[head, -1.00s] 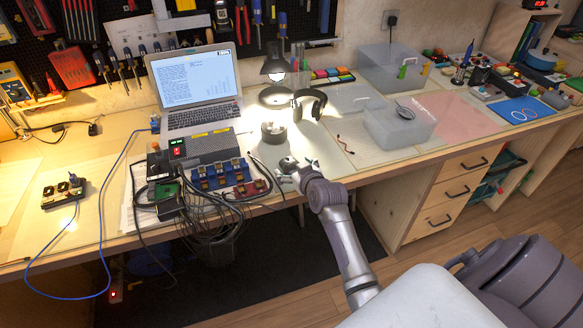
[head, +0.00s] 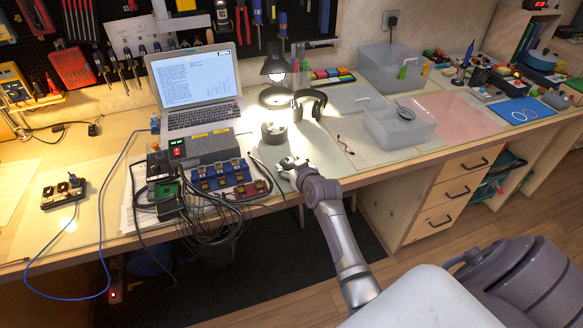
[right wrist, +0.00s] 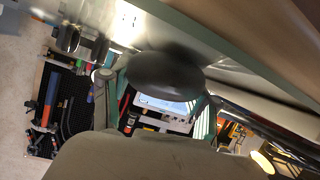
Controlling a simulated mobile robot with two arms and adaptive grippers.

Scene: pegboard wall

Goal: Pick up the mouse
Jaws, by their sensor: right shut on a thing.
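The mouse (right wrist: 166,72) is a dark, smooth oval in the right wrist view, between the two fingers of my right gripper (right wrist: 155,88). The gripper is shut on it. In the head view my right gripper (head: 289,164) is over the front edge area of the workbench, just right of the blue and red terminal blocks. The mouse cannot be clearly made out there, as the gripper is small and covers it. My left gripper is not in view.
Blue connector blocks (head: 217,175) and tangled cables lie close left of the right gripper. A clear bin (head: 400,128) is to the right. The laptop (head: 197,80) is at the back left.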

